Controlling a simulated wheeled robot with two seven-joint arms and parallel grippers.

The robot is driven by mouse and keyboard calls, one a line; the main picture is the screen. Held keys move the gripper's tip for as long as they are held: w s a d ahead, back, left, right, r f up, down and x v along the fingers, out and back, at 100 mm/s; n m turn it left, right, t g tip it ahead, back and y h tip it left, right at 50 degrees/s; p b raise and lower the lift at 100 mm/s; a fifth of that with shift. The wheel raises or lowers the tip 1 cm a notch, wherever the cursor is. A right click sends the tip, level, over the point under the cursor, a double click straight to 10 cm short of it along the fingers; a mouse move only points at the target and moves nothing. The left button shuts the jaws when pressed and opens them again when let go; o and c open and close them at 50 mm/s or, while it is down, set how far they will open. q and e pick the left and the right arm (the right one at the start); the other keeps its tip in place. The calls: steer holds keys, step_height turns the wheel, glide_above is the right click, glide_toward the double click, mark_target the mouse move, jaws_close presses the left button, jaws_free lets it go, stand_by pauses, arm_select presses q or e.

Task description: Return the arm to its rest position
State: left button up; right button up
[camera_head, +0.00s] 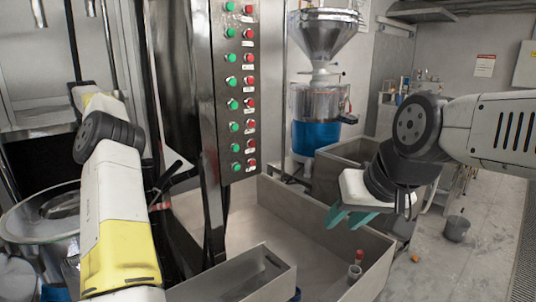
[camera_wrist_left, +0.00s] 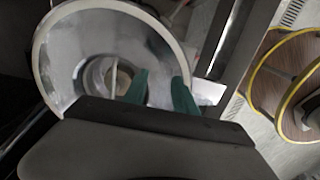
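My left arm (camera_head: 120,205), white and yellow, reaches up the left side of the head view; its gripper cannot be made out there. In the left wrist view the two green fingers of my left gripper (camera_wrist_left: 161,90) stand apart with nothing between them. They show over the near right part of a round shiny metal hopper (camera_wrist_left: 85,45); the height above it cannot be told. My right arm (camera_head: 470,125) comes in from the right. Its gripper (camera_head: 350,217) points down over the grey bin with its green fingertips a little apart and empty.
A post with green and red buttons (camera_head: 240,90) stands between the arms. The large grey bin (camera_head: 335,235) holds a small red-capped bottle (camera_head: 355,270). A steel funnel machine (camera_head: 318,120) stands behind. A metal bowl (camera_head: 30,225) is beside my left arm.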

arm_select(q)
steer(key=s+d+r+m+t+h, duration=0.1)
steer(key=s+d+r+m+t, duration=0.1)
steer(key=s+d+r+m, duration=0.6)
steer(key=s+d+r+m+t+h, duration=0.2)
steer(key=s+d+r+m, duration=0.15)
steer(key=d, duration=0.75)
steer(key=s+d+f+m+t, duration=0.1)
steer(key=s+d+f+m, duration=0.2)
steer(key=s+d+m, duration=0.4)
steer(key=s+d+f+m+t, duration=0.1)
steer(key=s+d+f+m, duration=0.3)
steer(key=s+d+m, duration=0.4)
steer(key=s+d, duration=0.4)
steer(key=shift+d+y, duration=0.35)
steer(key=shift+y, duration=0.05)
